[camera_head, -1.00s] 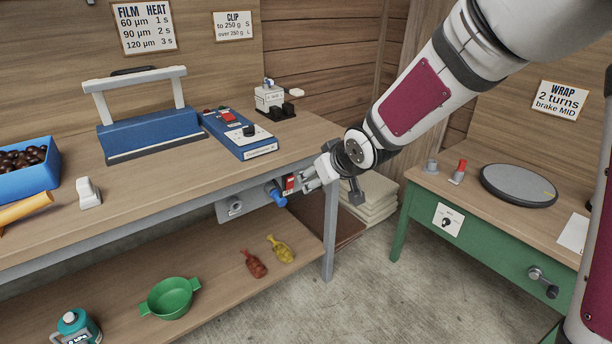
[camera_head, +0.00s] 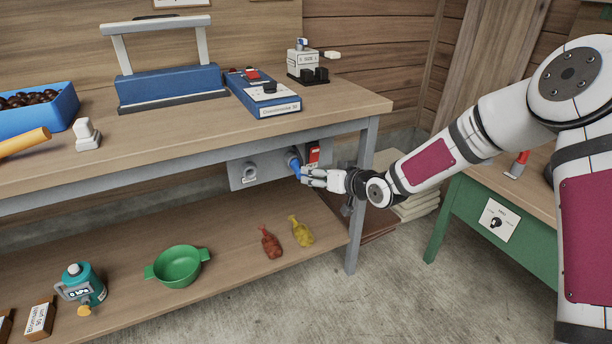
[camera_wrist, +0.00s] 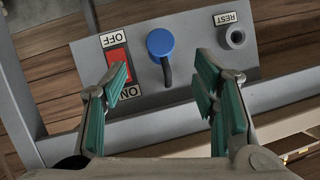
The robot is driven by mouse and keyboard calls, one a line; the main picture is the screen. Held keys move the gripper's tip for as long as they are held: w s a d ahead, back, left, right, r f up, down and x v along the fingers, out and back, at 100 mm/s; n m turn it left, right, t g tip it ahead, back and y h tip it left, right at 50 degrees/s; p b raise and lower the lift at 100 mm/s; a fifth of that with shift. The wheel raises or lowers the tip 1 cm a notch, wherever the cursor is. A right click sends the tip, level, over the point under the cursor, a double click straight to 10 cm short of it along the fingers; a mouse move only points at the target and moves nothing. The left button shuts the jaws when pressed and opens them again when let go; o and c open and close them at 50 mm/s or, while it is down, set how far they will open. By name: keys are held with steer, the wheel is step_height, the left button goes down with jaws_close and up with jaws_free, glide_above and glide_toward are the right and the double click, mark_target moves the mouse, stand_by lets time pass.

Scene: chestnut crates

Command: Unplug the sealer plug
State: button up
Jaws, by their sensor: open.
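The blue sealer plug (camera_head: 294,165) sits in the grey panel (camera_head: 267,173) under the bench's front edge. In the wrist view the plug (camera_wrist: 160,42) is a round blue head with a dark cable hanging from it. My gripper (camera_head: 309,176) is close to the plug in the head view. In the wrist view my gripper (camera_wrist: 162,85) is open, its green-padded fingers apart, with the plug ahead between them and nothing held. A red switch (camera_wrist: 117,66) marked OFF and ON is left of the plug. A grey REST socket (camera_wrist: 236,37) is on the right.
The blue bar sealer (camera_head: 172,85) and blue control box (camera_head: 262,94) stand on the bench top. A bench leg (camera_head: 361,200) is close to my arm.

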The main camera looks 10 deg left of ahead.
mark_target(300, 171)
steer(key=b+x, duration=0.2)
steer(key=x, duration=0.8)
steer(key=shift+b, duration=0.3)
jaws_close()
steer(key=shift+s+d, duration=0.3)
steer(key=shift+s, duration=0.25)
stand_by(0.3)
steer(key=c, duration=0.7)
jaws_free()
jaws_close()
steer(key=shift+s+d, duration=0.45)
steer(key=shift+s, duration=0.25)
steer(key=shift+s+d, duration=0.5)
steer(key=shift+s, duration=0.2)
